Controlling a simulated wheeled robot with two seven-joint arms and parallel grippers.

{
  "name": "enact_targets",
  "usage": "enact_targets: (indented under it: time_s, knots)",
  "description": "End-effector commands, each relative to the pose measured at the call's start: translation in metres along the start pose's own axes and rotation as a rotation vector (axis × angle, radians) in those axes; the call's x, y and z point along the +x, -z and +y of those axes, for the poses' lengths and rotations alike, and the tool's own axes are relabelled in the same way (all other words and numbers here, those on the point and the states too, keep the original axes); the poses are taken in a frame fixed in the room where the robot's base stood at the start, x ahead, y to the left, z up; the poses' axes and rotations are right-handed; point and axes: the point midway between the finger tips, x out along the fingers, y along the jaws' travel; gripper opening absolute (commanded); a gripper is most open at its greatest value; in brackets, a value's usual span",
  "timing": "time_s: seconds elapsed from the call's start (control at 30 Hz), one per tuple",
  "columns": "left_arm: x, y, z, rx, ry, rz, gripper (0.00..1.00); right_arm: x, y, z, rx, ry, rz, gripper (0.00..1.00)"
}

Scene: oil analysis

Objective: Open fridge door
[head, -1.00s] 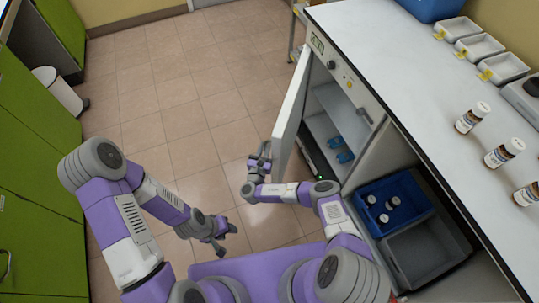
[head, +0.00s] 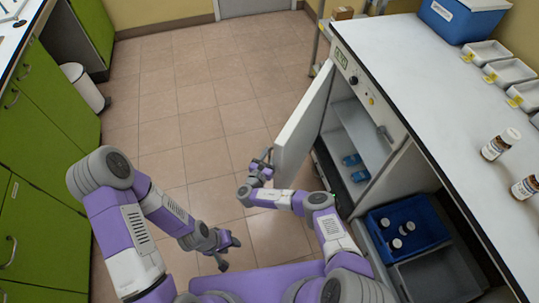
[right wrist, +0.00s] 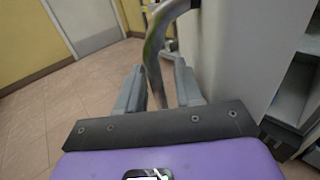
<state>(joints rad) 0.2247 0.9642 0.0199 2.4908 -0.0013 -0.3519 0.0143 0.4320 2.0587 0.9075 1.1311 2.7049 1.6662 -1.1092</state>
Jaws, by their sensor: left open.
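The fridge door (head: 301,124) is a pale panel standing ajar at the front left of the fridge cabinet (head: 350,72), with the lit interior showing behind it. My right gripper (head: 262,166) is at the outer side of the door. In the right wrist view, the curved metal handle (right wrist: 155,62) runs between the two fingers of my right gripper (right wrist: 158,88). A narrow gap shows on one side; whether both fingers press on the handle is unclear. My left gripper (head: 226,247) is open and empty, low over the floor and apart from the door.
Blue items (head: 352,160) lie inside the fridge. Right of it, a blue crate (head: 415,206) holds white-capped bottles above a grey bin (head: 432,272). The white worktop (head: 420,70) carries bottles, trays and a blue box (head: 462,18). Floor left of the door is clear.

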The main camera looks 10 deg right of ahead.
Motion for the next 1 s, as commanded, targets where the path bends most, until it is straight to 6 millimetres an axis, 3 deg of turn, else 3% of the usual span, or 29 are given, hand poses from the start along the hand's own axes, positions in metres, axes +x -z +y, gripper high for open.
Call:
enact_targets:
  time_s: [0.27, 0.7, 1.0]
  knots:
    - [-0.001, 0.000, 0.000, 0.000, 0.000, 0.000, 0.43, -0.005, 0.000, 0.002, 0.001, -0.005, 0.000, 0.35]
    - [-0.007, 0.000, 0.003, 0.000, 0.000, 0.000, 0.43, -0.069, -0.001, 0.001, 0.001, -0.005, 0.000, 0.35]
    - [-0.007, 0.000, 0.003, 0.000, 0.000, 0.000, 0.43, -0.076, 0.000, 0.000, 0.000, -0.002, 0.000, 0.35]
